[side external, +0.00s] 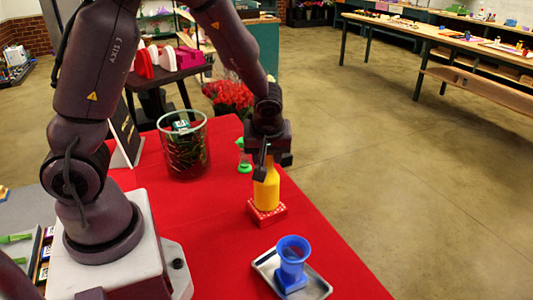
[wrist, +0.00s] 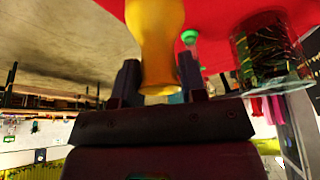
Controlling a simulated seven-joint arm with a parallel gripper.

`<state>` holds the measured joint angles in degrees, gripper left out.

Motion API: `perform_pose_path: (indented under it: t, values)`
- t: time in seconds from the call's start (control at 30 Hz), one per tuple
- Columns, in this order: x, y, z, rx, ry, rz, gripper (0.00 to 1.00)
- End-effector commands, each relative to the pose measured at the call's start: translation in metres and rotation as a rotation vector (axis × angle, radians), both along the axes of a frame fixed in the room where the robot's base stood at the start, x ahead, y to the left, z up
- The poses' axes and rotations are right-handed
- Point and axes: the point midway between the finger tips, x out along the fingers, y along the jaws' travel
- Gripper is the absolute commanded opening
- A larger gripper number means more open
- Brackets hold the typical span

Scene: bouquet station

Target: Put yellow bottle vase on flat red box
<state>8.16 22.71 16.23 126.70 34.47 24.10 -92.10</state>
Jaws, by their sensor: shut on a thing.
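The yellow bottle vase (side external: 267,190) stands upright in the side external view, with its base at the top of the flat red box (side external: 267,214). I cannot tell whether the base touches the box. My gripper (side external: 264,172) is above it, shut around the neck of the vase, and hides the top of it. In the wrist view the yellow vase (wrist: 157,40) sits between the two dark fingers of my gripper (wrist: 160,85). The red box does not show clearly there.
A blue vase (side external: 292,262) stands on a metal tray (side external: 264,262) in front. A glass container (side external: 184,150) with dark contents and a small green hourglass-like item (side external: 244,158) stand behind. The red tabletop (side external: 215,235) is clear left of the box.

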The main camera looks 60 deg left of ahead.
Motion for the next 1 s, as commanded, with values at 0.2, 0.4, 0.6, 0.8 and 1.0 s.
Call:
perform_pose_path:
  t: [0.2, 0.4, 0.6, 0.8, 1.0]
  values:
    - [0.0, 0.0, -0.002, 0.0, 0.002, -0.001, 0.64]
    - [0.0, 0.0, -0.002, 0.0, 0.001, -0.001, 0.64]
    - [-0.001, -0.004, 0.012, 0.0, -0.004, -0.002, 0.64]
    - [-0.006, -0.019, 0.049, -0.001, -0.007, -0.004, 0.64]
    - [-0.013, -0.033, 0.087, -0.001, -0.006, -0.004, 0.64]
